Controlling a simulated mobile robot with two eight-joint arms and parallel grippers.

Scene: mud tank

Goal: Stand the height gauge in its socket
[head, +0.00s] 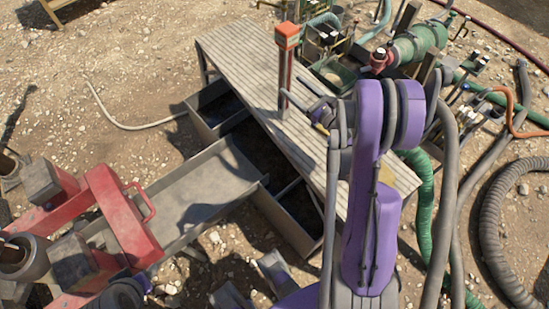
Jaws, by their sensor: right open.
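The height gauge is probably the upright post with an orange block on top (287,38). It stands at the middle of the slatted walkway (235,48). Its lower shaft runs down beside my right gripper (291,88). My right gripper is open, with its grey fingers pointing left at the post. I cannot tell whether the fingers touch it or lie around it. No socket can be made out, and I cannot tell whether the post's foot sits in one. My purple right arm hides part of the walkway's near end. My left gripper does not show.
Open mud tanks (215,105) lie under and left of the walkway, with a grey trough (195,190) leading into them. Red machinery (120,215) stands at lower left. Green pumps and pipes (415,45) crowd the upper right. Thick hoses (490,225) lie on the gravel at right.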

